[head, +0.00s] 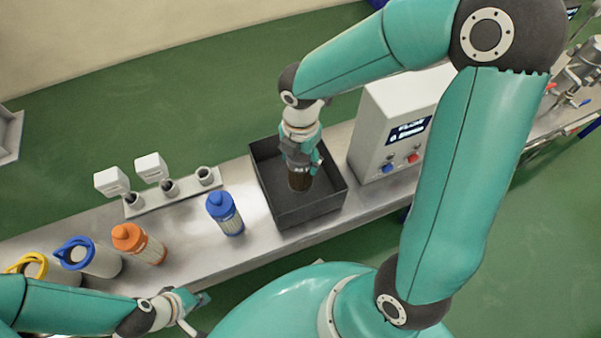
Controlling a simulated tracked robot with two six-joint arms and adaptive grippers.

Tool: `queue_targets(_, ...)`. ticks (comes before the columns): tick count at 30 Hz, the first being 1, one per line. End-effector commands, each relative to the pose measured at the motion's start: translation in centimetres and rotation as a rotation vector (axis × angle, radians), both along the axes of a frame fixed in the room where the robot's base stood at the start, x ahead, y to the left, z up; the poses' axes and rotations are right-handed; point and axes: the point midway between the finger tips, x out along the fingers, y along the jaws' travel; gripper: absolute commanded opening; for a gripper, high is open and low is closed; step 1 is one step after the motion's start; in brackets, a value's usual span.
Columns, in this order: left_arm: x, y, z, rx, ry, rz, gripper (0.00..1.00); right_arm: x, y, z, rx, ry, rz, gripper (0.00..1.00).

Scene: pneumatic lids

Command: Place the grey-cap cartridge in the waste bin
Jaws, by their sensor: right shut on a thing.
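My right gripper (302,163) points down inside the outline of the black open-topped bin (314,213). It is shut on a dark brown cylindrical cartridge (299,181), which hangs upright below the fingers. The cartridge's top is hidden by the gripper, so its grey cap cannot be made out. I cannot tell whether its lower end touches the bin floor. My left gripper (198,309) is low at the bottom left, in front of the bench, with its fingers apart and nothing between them.
A blue-capped cartridge (225,214) stands left of the bin. An orange-capped one (139,243), a blue-lidded canister (90,257) and a yellow-lidded one (31,266) are further left. A rack of fittings (172,193) lies behind. A white control box (385,128) stands right of the bin.

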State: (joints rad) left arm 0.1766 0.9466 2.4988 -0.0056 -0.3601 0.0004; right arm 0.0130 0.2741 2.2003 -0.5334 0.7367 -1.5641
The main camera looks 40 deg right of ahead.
Motion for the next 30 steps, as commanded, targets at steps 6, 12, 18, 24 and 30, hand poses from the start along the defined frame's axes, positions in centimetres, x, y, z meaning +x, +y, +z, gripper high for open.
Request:
queue_targets(6, 0.0, 0.0, -0.6, 0.000, 0.000, 0.000, 0.00, 0.0, 0.0, -1.9, -0.001, 0.000, 0.000, 0.10)
queue_targets(12, 0.0, 0.0, -1.5, 0.000, 0.000, 0.000, 0.00, 0.0, 0.0, -4.4, -0.001, 0.002, 0.001, 0.10)
queue_targets(18, 0.0, 0.0, -2.0, 0.000, 0.000, 0.000, 0.00, 0.1, 0.0, -6.0, 0.000, -0.001, 0.001, 0.10)
queue_targets(24, 0.0, 0.0, -1.9, 0.000, 0.000, 0.000, 0.00, 0.1, 0.1, -5.9, 0.000, -0.002, 0.001, 0.10)
queue_targets(30, 0.0, 0.0, -2.1, 0.000, 0.000, 0.000, 0.00, 0.1, 0.1, -6.2, 0.000, 0.000, 0.001, 0.74)
